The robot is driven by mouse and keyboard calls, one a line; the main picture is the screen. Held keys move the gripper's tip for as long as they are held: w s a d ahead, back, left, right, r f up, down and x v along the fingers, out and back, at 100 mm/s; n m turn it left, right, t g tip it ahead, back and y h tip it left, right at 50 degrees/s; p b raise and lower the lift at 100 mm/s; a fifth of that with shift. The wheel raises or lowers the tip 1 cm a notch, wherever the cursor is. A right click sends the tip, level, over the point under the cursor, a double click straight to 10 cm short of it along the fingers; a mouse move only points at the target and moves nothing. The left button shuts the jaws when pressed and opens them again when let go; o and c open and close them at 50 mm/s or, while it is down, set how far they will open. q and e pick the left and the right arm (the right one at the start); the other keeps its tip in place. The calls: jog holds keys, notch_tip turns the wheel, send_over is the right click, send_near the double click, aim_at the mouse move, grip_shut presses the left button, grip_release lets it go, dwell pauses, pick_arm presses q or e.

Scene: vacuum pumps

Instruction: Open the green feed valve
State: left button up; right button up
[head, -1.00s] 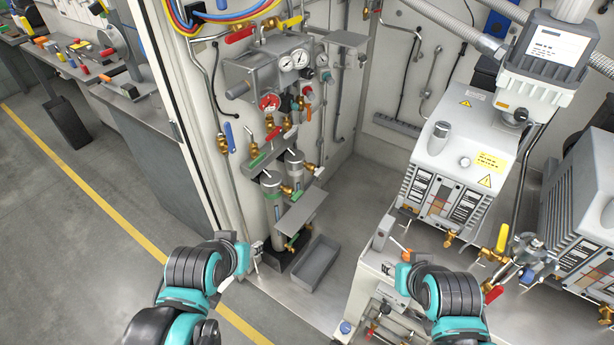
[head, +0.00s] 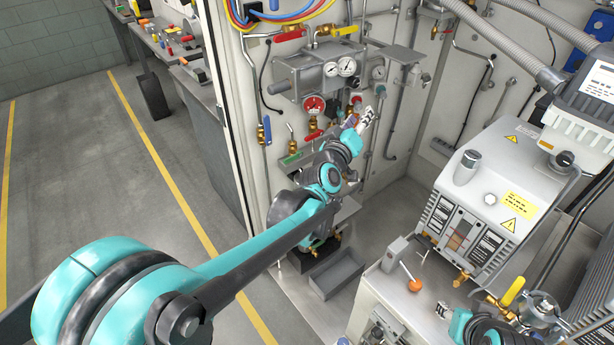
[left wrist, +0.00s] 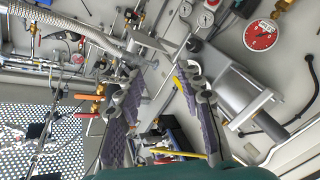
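A green lever handle (head: 290,158) shows on the cabinet's left wall in the head view, left of my left arm; I cannot tell whether it is the feed valve. My left gripper (head: 368,116) is raised in front of the wall, to the right of the red gauge and apart from the green handle. In the left wrist view its two ridged fingers (left wrist: 156,68) stand apart with nothing clearly held between them. My left forearm hides the lower valves and cylinders. My right gripper (head: 443,311) is low at the bottom right, partly cut off; its fingers are unclear.
A red gauge (head: 314,105), white gauges (head: 346,67) and a red lever (head: 308,138) crowd the wall. A pump (head: 480,195) stands at right. A grey tray (head: 336,273) lies on the cabinet floor. An orange knob (head: 414,285) is near my right gripper.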

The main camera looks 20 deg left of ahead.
pick_arm(q)
jog(key=w+a+f+n+y, duration=0.8)
jog(key=w+a+n+y, duration=0.25)
jog(key=n, duration=0.25)
jog(key=n+g+y, duration=0.6)
jog(key=n+g, duration=0.3)
jog(key=n, duration=0.1)
send_near(289, 161)
jog(key=shift+w+a+f+b, duration=0.15)
jog(key=shift+w+a+b, duration=0.1)
jog(key=shift+a+b, duration=0.15)
jog(key=shift+x, duration=4.45)
